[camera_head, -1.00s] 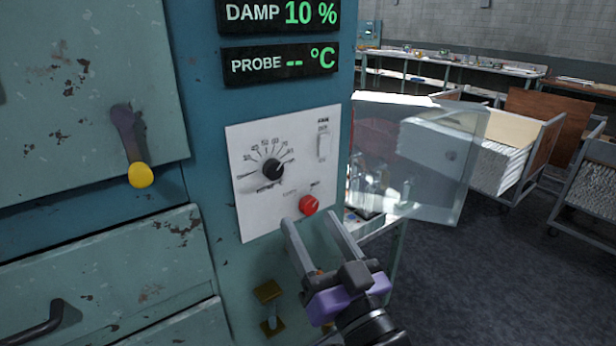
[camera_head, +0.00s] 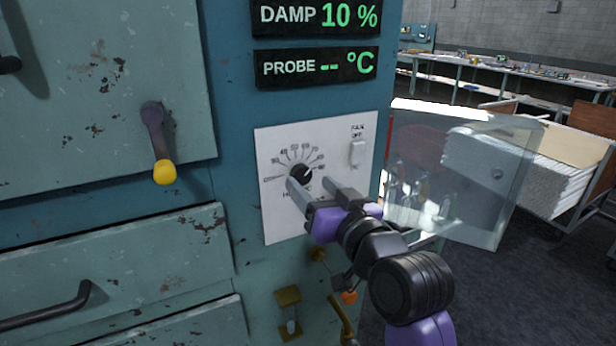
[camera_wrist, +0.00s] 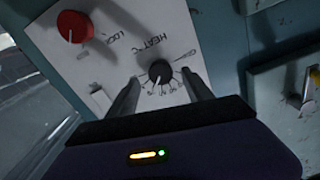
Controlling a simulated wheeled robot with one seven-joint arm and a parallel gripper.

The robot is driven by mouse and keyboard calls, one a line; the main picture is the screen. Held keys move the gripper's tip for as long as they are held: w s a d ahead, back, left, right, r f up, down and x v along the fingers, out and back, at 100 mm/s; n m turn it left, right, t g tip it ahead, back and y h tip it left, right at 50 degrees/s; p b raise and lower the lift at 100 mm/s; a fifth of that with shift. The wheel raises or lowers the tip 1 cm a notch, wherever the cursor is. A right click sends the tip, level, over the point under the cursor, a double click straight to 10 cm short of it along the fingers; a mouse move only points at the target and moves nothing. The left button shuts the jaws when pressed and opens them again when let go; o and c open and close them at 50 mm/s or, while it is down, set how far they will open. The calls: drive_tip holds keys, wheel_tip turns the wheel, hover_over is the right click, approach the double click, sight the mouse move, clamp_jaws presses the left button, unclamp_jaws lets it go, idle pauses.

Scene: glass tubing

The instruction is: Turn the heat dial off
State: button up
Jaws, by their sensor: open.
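The heat dial (camera_head: 301,173) is a small black knob with a white pointer line, ringed by printed numbers on a white panel (camera_head: 275,222) of the teal cabinet. It also shows in the wrist view (camera_wrist: 160,71), beside the printed word HEAT. My gripper (camera_head: 308,184) is open in front of the panel. In the wrist view its two fingers (camera_wrist: 163,88) stand on either side of the dial with gaps to it; I cannot tell whether they touch the panel. In the head view the fingers hide the lower part of the dial's scale.
A red knob (camera_wrist: 75,26) marked LOCK is on the same panel, hidden in the head view. A white switch (camera_head: 358,152) sits at the panel's upper right. A clear hinged cover (camera_head: 455,190) stands open at right. A yellow-tipped lever (camera_head: 163,171) is at left.

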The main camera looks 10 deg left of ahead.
sight(303, 178)
drive_tip(key=shift+x, duration=1.65)
clamp_jaws()
